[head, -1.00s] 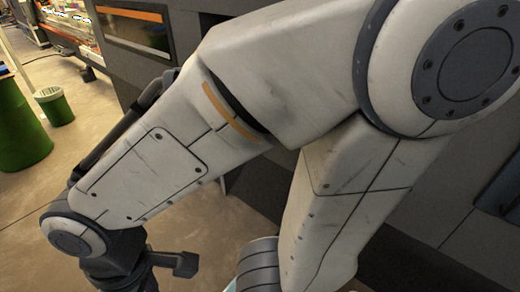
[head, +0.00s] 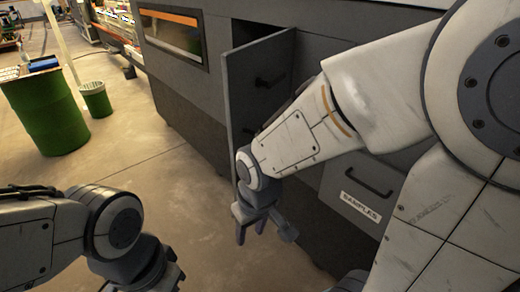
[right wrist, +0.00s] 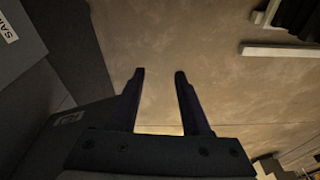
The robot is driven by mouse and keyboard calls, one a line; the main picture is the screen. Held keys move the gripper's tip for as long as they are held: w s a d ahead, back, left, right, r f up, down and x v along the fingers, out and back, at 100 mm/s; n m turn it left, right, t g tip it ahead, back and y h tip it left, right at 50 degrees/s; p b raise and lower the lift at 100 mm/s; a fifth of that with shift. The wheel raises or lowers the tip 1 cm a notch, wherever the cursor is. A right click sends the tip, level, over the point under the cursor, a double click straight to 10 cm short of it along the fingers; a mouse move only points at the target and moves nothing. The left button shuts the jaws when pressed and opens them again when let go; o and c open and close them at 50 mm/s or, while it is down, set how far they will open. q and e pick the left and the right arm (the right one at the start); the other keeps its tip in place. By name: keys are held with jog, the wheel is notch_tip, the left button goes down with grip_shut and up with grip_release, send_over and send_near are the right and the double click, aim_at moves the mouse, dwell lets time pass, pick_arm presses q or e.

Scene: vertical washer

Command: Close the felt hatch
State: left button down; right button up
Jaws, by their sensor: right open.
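A dark grey door panel (head: 258,85) with a black handle stands swung open from the grey cabinet in the head view; I take it to be the felt hatch, though no label naming it is readable. My right gripper (head: 251,232) is open and empty, just below the panel's lower edge in the head view. In the right wrist view its two fingers (right wrist: 159,74) are apart with bare floor beyond them. My right forearm hides part of the opening behind the panel. My left gripper (head: 160,278) is at the bottom edge, partly cut off.
A drawer front with a "SAMPLES" label (head: 360,207) and a handle is right of my right gripper. A green barrel (head: 47,112) and a small green bin (head: 96,100) stand at the left. The floor (head: 150,165) between them and the cabinet is clear.

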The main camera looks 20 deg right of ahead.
jog(key=w+d+f+m+t+h, duration=0.1)
jog(key=w+d+f+t, duration=0.1)
jog(key=w+d, duration=0.5)
jog(key=w+d+f+t, duration=0.3)
jog(key=w+d, duration=0.3)
jog(key=d, duration=0.1)
jog(key=w+d+n+t+y, duration=0.2)
jog(key=w+n+t+y, duration=0.1)
jog(key=w+t, duration=0.3)
notch_tip(320, 180, up, 5)
jog(key=s+n+t+y, duration=0.1)
jog(key=s+t+y, duration=0.15)
jog(key=y, duration=0.35)
jog(key=p+x, duration=0.3)
jog(key=x, duration=0.7)
jog(key=shift+w, duration=0.4)
jog(key=shift+c, duration=0.4)
jog(key=shift+r, duration=0.1)
grip_shut()
